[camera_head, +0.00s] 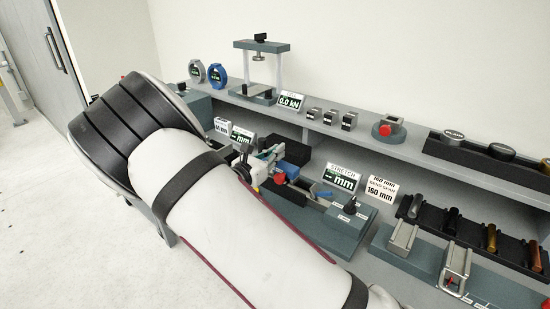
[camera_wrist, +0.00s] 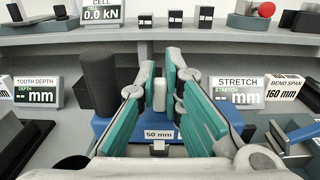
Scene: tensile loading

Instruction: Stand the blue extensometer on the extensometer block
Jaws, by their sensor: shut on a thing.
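My gripper (camera_wrist: 158,72), with teal finger pads, is shut and points away from the wrist camera. A blue body (camera_wrist: 104,128) with a "50 mm" label lies across the view around and under the fingers; I take it as the blue extensometer. Small pale grey posts (camera_wrist: 159,96) show between the fingers. The exact contact is hidden. In the head view my gripper (camera_head: 268,165) is low over the bench, left of the STRETCH sign, and my forearm hides much of it. I cannot clearly tell the extensometer block from the dark blocks (camera_head: 298,151) around it.
The STRETCH display (camera_wrist: 238,92) stands right of my gripper and the TOOTH DEPTH display (camera_wrist: 37,91) left. A raised shelf (camera_head: 345,134) runs behind, bearing a press frame (camera_head: 262,70) and small grey blocks (camera_head: 313,113). A slotted rack (camera_head: 467,232) stands at right.

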